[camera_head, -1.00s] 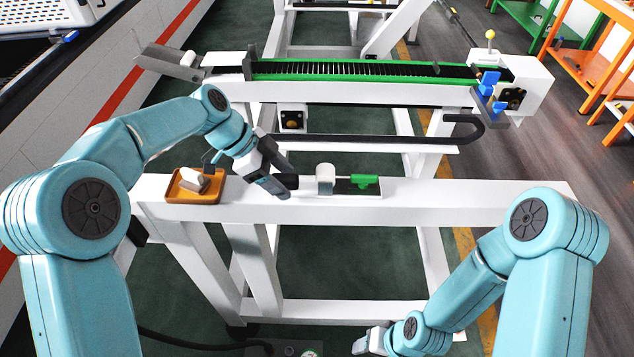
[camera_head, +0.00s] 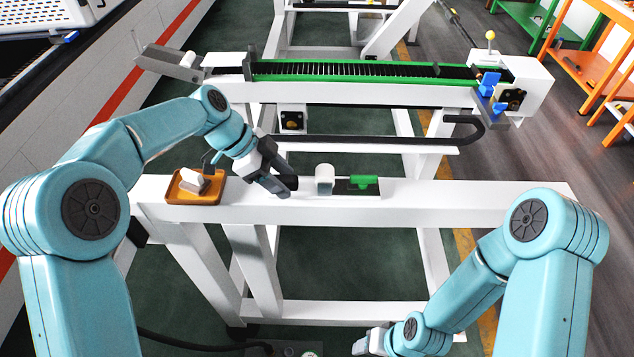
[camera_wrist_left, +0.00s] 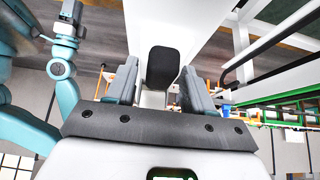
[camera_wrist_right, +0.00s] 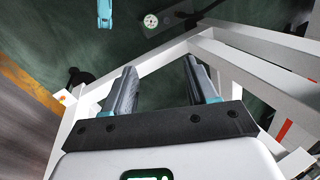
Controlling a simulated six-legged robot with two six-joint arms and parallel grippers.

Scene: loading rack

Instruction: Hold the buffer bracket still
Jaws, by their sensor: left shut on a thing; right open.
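The buffer bracket lies along the top of the white beam in the head view. It has a black end (camera_head: 288,182), a white block (camera_head: 325,179) and a green handle (camera_head: 364,181) on a dark plate. My left gripper (camera_head: 279,179) is shut on the black end at its left. In the left wrist view the black end (camera_wrist_left: 162,68) shows as a rounded pad between the fingers. My right gripper (camera_wrist_right: 162,88) is open and empty, low in front of the beam at the right.
An orange tray (camera_head: 207,196) with a white piece (camera_head: 192,181) sits on the beam (camera_head: 450,203), left of my left gripper. Behind stands a green-edged conveyor rail (camera_head: 350,72) with blue clamps (camera_head: 487,83). The beam is clear right of the green handle.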

